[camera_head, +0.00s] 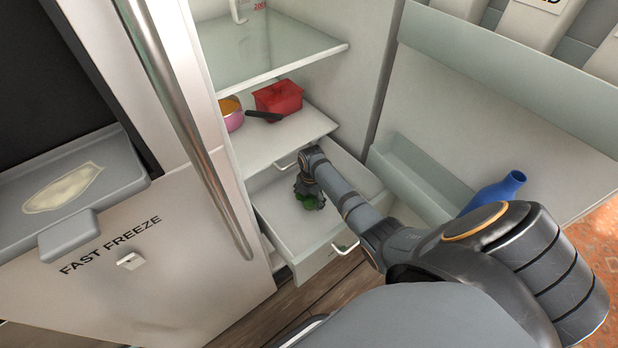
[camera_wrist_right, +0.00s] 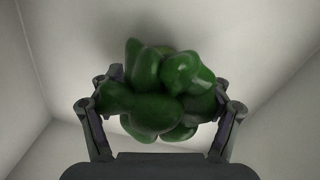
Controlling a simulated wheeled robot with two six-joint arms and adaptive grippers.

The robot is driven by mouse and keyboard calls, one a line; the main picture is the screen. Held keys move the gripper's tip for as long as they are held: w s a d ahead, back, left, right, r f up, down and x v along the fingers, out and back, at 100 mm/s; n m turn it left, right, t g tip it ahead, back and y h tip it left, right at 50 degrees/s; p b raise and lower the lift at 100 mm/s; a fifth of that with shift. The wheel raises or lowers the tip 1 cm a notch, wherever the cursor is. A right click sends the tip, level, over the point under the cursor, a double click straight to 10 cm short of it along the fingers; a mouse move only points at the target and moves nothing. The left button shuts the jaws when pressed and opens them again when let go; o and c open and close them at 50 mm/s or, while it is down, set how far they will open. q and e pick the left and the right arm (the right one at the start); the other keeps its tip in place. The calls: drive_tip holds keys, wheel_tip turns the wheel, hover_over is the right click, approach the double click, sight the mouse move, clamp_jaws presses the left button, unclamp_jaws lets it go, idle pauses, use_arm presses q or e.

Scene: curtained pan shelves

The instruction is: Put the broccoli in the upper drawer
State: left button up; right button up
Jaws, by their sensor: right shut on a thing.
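The green broccoli (camera_wrist_right: 160,92) is between the fingers of my right gripper (camera_wrist_right: 161,108), which is shut on it. In the head view the broccoli (camera_head: 312,202) shows just below my right gripper (camera_head: 308,192), inside the walls of the pulled-out white upper drawer (camera_head: 285,222). The arm hides part of both. Pale drawer walls surround the broccoli in the right wrist view. I cannot tell whether it touches the drawer floor. My left gripper is not in view.
A shelf above the drawer holds a red box (camera_head: 279,98) and a pink pan (camera_head: 231,113) with a dark handle. A glass shelf (camera_head: 275,55) is higher. The open fridge door (camera_head: 490,110) with a blue bottle (camera_head: 492,193) stands at the right.

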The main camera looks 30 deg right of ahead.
drive_tip(key=shift+f, duration=0.15)
drive_tip(key=o, duration=1.5)
wheel_tip(320, 180, up, 8)
drive_tip(key=shift+s+f, duration=0.15)
drive_tip(key=shift+f, duration=0.1)
drive_tip(key=shift+r+p, duration=0.3)
drive_tip(key=shift+p, duration=0.4)
drive_tip(key=shift+f, duration=0.1)
